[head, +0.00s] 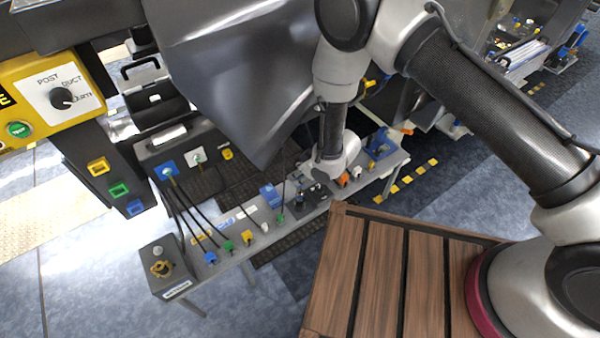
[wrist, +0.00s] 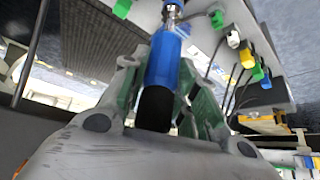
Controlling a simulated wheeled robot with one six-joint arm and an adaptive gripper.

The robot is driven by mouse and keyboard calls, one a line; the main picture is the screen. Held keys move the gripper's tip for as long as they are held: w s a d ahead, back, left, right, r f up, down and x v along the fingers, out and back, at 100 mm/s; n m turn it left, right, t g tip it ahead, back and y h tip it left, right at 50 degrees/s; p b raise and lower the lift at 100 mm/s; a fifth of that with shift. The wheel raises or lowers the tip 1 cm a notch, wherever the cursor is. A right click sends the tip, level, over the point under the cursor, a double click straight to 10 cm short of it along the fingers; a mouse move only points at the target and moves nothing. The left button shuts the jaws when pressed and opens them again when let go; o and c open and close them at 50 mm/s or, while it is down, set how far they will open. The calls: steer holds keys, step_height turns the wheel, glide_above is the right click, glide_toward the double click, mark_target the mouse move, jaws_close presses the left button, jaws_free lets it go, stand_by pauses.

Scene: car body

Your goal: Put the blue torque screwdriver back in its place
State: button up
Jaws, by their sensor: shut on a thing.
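The blue torque screwdriver (wrist: 163,62) is between the green-padded fingers of my gripper (wrist: 160,85) in the wrist view. Its black end points toward the camera and its metal shank points away, toward the top of the picture. My gripper is shut on it. In the head view my gripper (head: 318,182) is low over the middle of the grey bench, and I cannot make out the screwdriver there. The shank's tip is cut off at the top of the wrist view, so I cannot tell whether it touches anything. Which spot is the screwdriver's place is not clear.
The narrow bench (head: 228,262) carries several small coloured connectors, cables and a blue box (head: 270,195). A blue holder (head: 380,143) stands at its far right end. A grey body panel (head: 235,75) hangs close behind my arm. A yellow control box (head: 55,100) is at left.

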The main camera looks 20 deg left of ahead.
steer(key=shift+f, duration=2.9)
steer(key=o, duration=1.1)
steer(key=shift+f, duration=0.1)
steer(key=shift+c, duration=0.2)
steer(key=v, duration=1.2)
